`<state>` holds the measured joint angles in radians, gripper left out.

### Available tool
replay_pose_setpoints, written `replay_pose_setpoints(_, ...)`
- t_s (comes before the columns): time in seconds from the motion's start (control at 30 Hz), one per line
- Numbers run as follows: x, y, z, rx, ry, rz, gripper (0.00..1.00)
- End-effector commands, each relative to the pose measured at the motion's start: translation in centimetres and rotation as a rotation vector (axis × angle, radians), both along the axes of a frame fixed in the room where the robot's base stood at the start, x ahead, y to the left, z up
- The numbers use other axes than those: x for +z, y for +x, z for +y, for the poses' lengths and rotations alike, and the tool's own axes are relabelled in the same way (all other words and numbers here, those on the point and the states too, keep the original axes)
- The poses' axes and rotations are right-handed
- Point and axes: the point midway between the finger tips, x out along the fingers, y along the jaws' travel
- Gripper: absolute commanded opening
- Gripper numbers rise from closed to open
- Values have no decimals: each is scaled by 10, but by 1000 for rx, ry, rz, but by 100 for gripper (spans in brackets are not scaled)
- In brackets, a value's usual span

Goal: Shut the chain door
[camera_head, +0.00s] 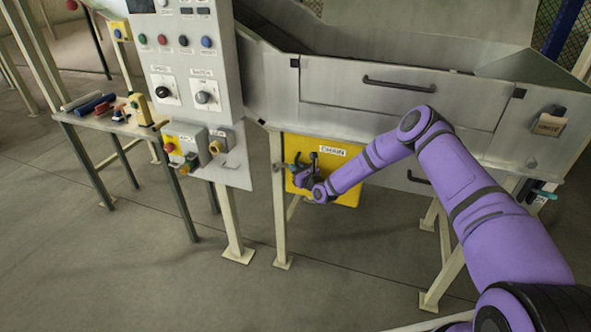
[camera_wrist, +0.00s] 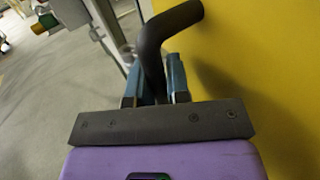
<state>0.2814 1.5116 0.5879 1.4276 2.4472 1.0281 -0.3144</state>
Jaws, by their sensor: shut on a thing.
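The chain door (camera_head: 345,190) is a yellow panel labelled CHAIN, low under the metal machine; it looks flat in its place, though I cannot tell if it is fully shut. In the wrist view the yellow door (camera_wrist: 270,60) fills the right side. My gripper (camera_head: 299,171) is at the door's left part. In the wrist view my gripper (camera_wrist: 155,85) has its blue-grey fingers on either side of a dark curved handle (camera_wrist: 168,25) and is shut on it. The handle's lower end is hidden behind the gripper's dark plate.
A grey control panel (camera_head: 195,70) with buttons and knobs stands left of the door. A side table (camera_head: 95,122) with tools is farther left. Cream machine legs (camera_head: 280,230) flank the door. The floor (camera_head: 200,290) in front is clear.

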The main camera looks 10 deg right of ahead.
Motion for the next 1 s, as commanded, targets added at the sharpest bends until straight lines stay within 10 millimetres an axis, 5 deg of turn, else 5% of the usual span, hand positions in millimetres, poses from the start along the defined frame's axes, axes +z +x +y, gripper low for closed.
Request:
replay_pose_setpoints(0.07,0,3,-8,-12,-5,-3,0)
replay_pose_setpoints(0.1,0,3,-8,-12,-6,-3,21)
replay_pose_setpoints(0.2,0,3,-8,-11,-5,-3,41)
replay_pose_setpoints(0.7,0,-1,-6,-7,-2,0,41)
replay_pose_setpoints(1.0,0,-42,-27,-6,-2,1,41)
